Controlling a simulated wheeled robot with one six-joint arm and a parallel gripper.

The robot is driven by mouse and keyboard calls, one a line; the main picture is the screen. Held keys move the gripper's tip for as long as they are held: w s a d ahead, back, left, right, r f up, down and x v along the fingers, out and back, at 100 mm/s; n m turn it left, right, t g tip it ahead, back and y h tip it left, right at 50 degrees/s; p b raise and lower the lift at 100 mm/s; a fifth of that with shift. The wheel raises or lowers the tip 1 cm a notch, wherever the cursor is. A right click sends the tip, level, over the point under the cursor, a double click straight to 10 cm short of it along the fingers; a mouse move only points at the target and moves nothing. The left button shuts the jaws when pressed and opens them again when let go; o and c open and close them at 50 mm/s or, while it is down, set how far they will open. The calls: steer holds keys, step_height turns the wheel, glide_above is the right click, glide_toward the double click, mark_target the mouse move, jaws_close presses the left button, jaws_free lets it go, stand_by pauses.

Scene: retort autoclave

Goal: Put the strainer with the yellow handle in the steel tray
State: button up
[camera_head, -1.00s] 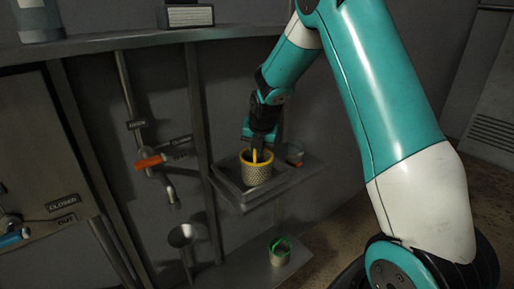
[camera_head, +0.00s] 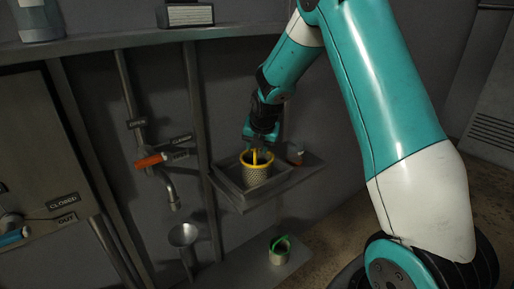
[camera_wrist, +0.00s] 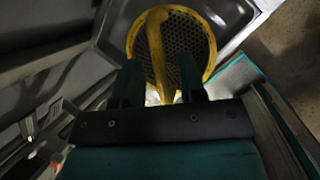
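The strainer with the yellow handle (camera_head: 256,173) stands upright in the steel tray (camera_head: 226,184), a mesh cup with a yellow rim. In the wrist view the strainer (camera_wrist: 190,40) shows its perforated floor, with its yellow handle arching across between my fingers. My gripper (camera_head: 259,142) is just above the strainer. In the wrist view my gripper (camera_wrist: 160,85) is open, its two fingers apart with gaps beside the handle. The strainer's lower side is partly hidden by the tray's rim.
A small jar (camera_head: 295,153) stands right of the tray on the same shelf. A green-handled strainer (camera_head: 279,250) is on the lower ledge. A funnel (camera_head: 183,236), a tap pipe and an orange valve handle (camera_head: 150,161) are to the left.

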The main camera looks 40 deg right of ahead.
steer(key=v, duration=1.1)
steer(key=s+a+r+m+g+y, duration=0.2)
steer(key=s+a+m+g+y, duration=0.2)
steer(key=s+a+m, duration=1.6)
steer(key=s+a+y, duration=0.1)
steer(key=s+a, duration=0.4)
steer(key=s, duration=0.3)
steer(key=shift+r+g+y+b, duration=0.25)
steer(key=shift+g+y+b, duration=0.1)
steer(key=shift+g+y, duration=0.05)
